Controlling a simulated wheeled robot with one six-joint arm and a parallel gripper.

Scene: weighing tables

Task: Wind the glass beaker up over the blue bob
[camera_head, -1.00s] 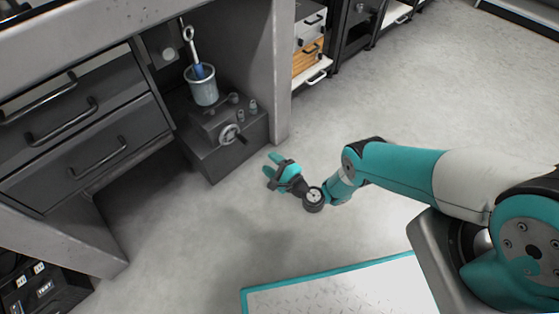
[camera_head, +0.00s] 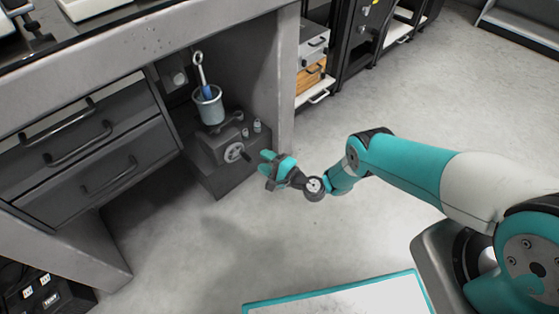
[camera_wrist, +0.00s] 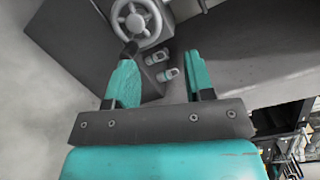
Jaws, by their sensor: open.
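The glass beaker (camera_head: 209,106) stands under the bench on a dark stand (camera_head: 215,176). The blue bob (camera_head: 208,92) hangs from a pale rod with a ring on top, its lower part inside the beaker's mouth. A handwheel (camera_head: 234,152) with a crank knob is on the stand's front; it also shows at the top of the wrist view (camera_wrist: 136,20). My gripper (camera_head: 268,163) is open and empty, just right of and in front of the handwheel.
Drawers (camera_head: 85,150) are at the left, and the bench leg (camera_head: 283,85) rises behind my gripper.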

